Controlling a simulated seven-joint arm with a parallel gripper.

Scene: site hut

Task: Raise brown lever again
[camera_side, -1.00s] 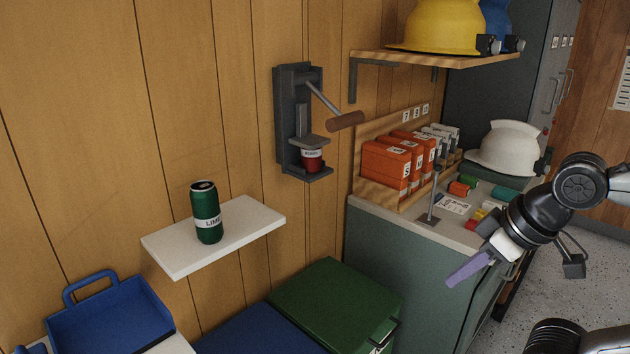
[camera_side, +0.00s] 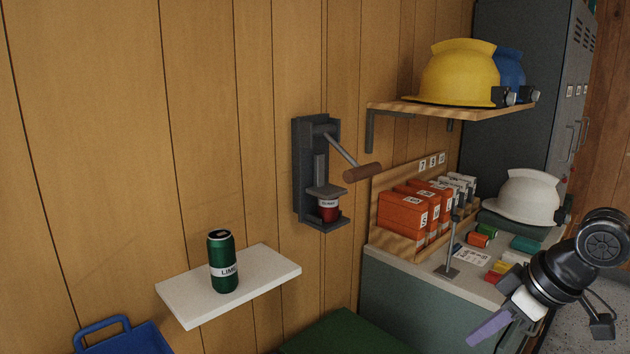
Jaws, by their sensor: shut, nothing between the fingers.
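The brown lever (camera_side: 363,172) is the wooden handle on a grey metal arm of the wall-mounted can press (camera_side: 298,172). The lever slopes down to the right from its pivot. A red can (camera_side: 328,209) stands in the press under its plate, with its top hidden by the plate. My gripper (camera_side: 490,328) is at the lower right, well apart from the lever and below it. Its purple fingers are shut with nothing between them, pointing down and left.
A green can (camera_side: 222,262) stands on a white wall shelf (camera_side: 180,306) left of the press. Orange boxes (camera_side: 402,212) in a wooden rack and a thin metal stand (camera_side: 450,252) are on the counter right of it. A shelf with a yellow helmet (camera_side: 457,75) is above.

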